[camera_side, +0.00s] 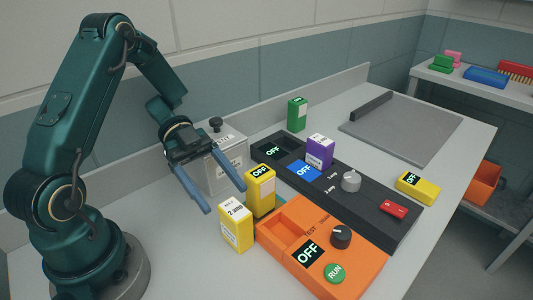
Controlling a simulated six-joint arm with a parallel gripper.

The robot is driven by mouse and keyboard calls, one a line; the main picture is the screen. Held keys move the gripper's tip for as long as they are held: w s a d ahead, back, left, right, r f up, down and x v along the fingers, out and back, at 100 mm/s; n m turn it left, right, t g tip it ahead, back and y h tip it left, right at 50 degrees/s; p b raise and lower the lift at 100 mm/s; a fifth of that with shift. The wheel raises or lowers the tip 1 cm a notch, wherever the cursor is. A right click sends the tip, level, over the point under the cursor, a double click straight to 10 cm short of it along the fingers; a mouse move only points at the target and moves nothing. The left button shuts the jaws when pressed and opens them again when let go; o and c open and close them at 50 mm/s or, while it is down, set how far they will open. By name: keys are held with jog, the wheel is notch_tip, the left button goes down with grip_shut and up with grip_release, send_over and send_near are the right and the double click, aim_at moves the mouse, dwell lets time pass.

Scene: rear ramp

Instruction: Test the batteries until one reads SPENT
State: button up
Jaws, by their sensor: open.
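My gripper (226,199) is open and empty, its two blue fingers pointing down to the right beside a yellow block with an OFF display (261,192). A yellow and white battery marked 2 AMP (236,229) stands upright in front of that block. A purple battery (319,151) stands upright at the black panel (377,197); I cannot tell how deep it sits. A green battery (297,114) stands upright behind the panel. The orange tester (300,217) has an open bay, a dark knob (341,236), a display reading OFF (307,253) and a green RUN button (335,273).
A grey box with a black knob (226,160) stands behind my gripper. The black panel has OFF displays, a grey knob (351,181) and a red switch (394,209). A yellow unit reading OFF (418,188) lies to its right. A grey mat (405,128) lies clear behind.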

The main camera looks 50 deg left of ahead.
aim_at(230, 205)
jog(key=x, duration=0.5)
grip_shut()
